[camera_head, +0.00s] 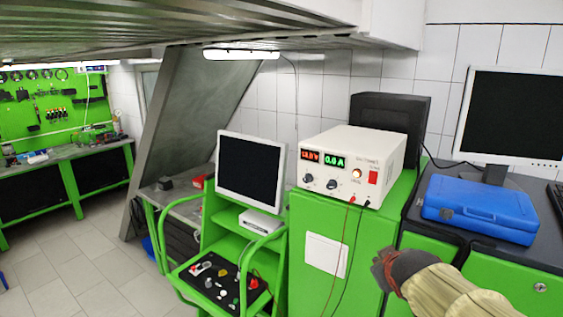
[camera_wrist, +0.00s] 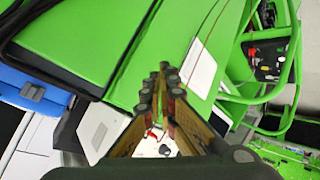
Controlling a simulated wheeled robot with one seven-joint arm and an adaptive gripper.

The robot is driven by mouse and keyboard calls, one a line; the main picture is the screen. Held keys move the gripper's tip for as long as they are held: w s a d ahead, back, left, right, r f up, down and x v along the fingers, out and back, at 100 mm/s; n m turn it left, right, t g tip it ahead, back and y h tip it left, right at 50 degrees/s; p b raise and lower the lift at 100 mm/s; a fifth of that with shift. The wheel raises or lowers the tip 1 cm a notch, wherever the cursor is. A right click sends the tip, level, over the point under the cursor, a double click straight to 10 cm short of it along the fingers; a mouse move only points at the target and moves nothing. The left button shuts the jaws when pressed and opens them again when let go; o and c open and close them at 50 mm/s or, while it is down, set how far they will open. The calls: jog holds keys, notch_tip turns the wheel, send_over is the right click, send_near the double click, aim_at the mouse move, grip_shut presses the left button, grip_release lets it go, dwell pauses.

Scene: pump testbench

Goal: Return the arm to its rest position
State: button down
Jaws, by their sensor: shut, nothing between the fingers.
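My arm (camera_head: 450,290) reaches in from the bottom right of the head view, in front of the green cabinets. Its dark grey end lies near the cabinet front, and I cannot make out the fingers there. In the wrist view my gripper (camera_wrist: 163,72) shows its two fingers brought together at the tips, with nothing between them. The fingers stand in front of the green cabinet and its white panel (camera_wrist: 198,68).
A white power supply (camera_head: 350,160) with lit displays stands on the green cabinet (camera_head: 310,215), its red and black wires hanging down the front. A blue case (camera_head: 480,207) and monitor (camera_head: 510,115) are at right. A green control stand (camera_head: 215,245) is left; open floor (camera_head: 90,270) lies beyond.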

jog(key=s+a+f+m+g+y+b, duration=0.1)
jog(key=s+a+f+m+g+b, duration=0.1)
jog(key=s+f+b, duration=0.7)
jog(key=s+a+f+m+g+y+b, duration=0.1)
jog(key=s+a+f+m+g+b, duration=0.1)
jog(key=s+a+f+b, duration=0.3)
jog(key=s+f+b, duration=0.4)
jog(key=s+f, duration=0.6)
jog(key=s, duration=0.3)
jog(key=shift+a+f+g, duration=0.15)
jog(key=shift+a+g, duration=0.05)
jog(key=shift+g, duration=0.1)
jog(key=shift+s, duration=0.1)
